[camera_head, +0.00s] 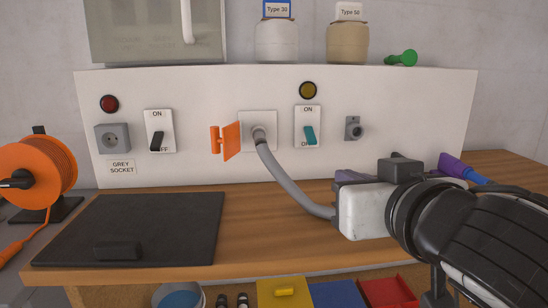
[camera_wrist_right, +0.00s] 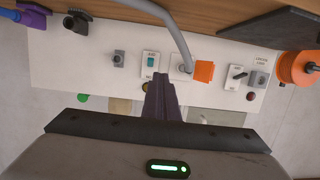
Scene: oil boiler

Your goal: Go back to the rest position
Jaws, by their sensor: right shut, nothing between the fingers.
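My right gripper (camera_head: 347,178) is in front of the white panel at the right, over the wooden worktop. In the right wrist view its dark fingers (camera_wrist_right: 161,97) are together, with nothing between them. A grey cable (camera_head: 285,178) has its plug in the middle socket (camera_head: 246,118) of the panel; its lower end goes out of sight at my right gripper. It also shows in the wrist view (camera_wrist_right: 172,30), apart from the fingertips. My left gripper is in neither view.
The white panel (camera_head: 210,90) carries a black-handled switch (camera_head: 157,140), a teal-handled switch (camera_head: 310,134), an orange flap (camera_head: 231,141) and a grey socket (camera_head: 113,138). A dark plate (camera_head: 160,220) lies on the worktop. An orange cable reel (camera_head: 40,170) stands left.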

